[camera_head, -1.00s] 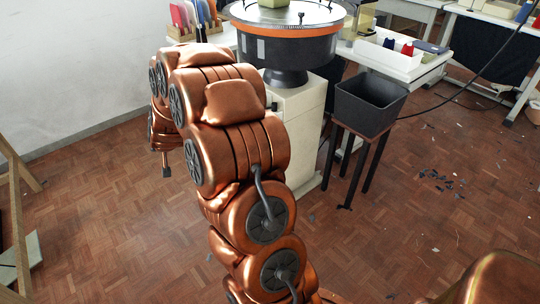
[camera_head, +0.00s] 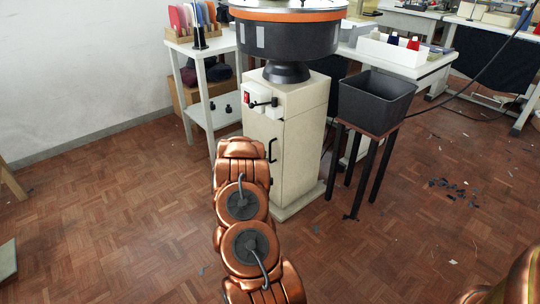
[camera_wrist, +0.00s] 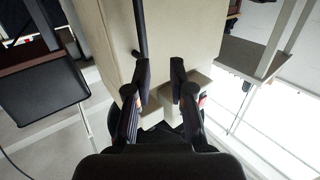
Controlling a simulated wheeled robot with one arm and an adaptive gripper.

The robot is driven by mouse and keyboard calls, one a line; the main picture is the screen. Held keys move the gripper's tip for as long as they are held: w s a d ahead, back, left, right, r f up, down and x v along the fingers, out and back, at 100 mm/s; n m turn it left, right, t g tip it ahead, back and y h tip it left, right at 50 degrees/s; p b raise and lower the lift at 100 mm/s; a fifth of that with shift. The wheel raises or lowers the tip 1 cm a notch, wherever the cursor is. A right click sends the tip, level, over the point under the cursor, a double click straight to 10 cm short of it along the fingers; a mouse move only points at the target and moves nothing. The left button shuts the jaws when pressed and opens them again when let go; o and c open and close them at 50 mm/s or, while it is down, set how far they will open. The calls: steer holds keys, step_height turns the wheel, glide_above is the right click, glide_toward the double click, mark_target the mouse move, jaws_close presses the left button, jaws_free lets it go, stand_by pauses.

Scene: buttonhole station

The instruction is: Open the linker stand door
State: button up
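The linker stand (camera_head: 296,150) is a cream cabinet under the round dark linker machine. Its door (camera_head: 258,165) appears shut, with a black vertical bar handle (camera_head: 272,150) at its right side. In the head view my arm rises in front of the door's lower left, and my gripper is hidden behind it. In the wrist view my gripper (camera_wrist: 162,78) is open, with a gap between its two black fingers and nothing visible between them. A dark bar, apparently the handle (camera_wrist: 139,25), runs close to the left fingertip; I cannot tell if they touch.
A black bin (camera_head: 375,103) on a dark-legged stool stands right of the cabinet. A white table (camera_head: 212,118) with shelves stands at left. A red switch (camera_head: 247,97) and black lever sit above the door. The parquet floor in front is mostly clear.

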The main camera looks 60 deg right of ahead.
mark_target(270, 148)
steer(key=shift+h, duration=0.3)
steer(key=shift+w+d+f+b, duration=0.1)
steer(key=shift+d+f+b, duration=0.2)
steer(key=shift+d, duration=1.15)
steer(key=shift+w+d+f+b, duration=0.15)
steer(key=shift+d+b, duration=0.3)
steer(key=shift+d, duration=0.95)
steer(key=shift+w+d+f+b, duration=0.1)
steer(key=shift+d+b, duration=0.25)
steer(key=shift+d, duration=1.1)
steer(key=shift+c, duration=0.4)
jaws_close()
